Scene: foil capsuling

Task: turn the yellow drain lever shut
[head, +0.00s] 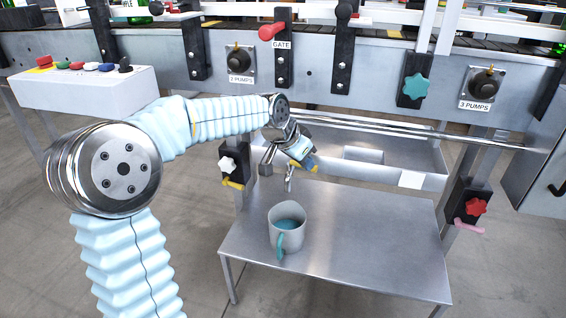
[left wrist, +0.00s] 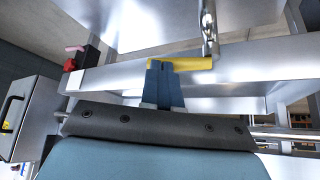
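The yellow drain lever (left wrist: 195,64) lies crosswise beside a shiny metal tap (left wrist: 208,28) in the left wrist view. In the head view a small part of the lever (head: 293,163) shows above the tap spout (head: 289,180); my gripper hides some of it. My left gripper (left wrist: 163,64) has its two blue-grey fingers together, with the tips at the lever's left part, overlapping it in the picture. I cannot tell whether they touch it. The left gripper (head: 312,166) is partly visible in the head view. My right gripper is not in view.
A grey mug (head: 287,240) with a teal handle and blue inside stands below the spout on a steel table (head: 370,245). A long tray (head: 400,150) lies above. White, teal and red star knobs (head: 228,164) (head: 415,86) (head: 476,207) stick out. A button box (head: 85,90) stands left.

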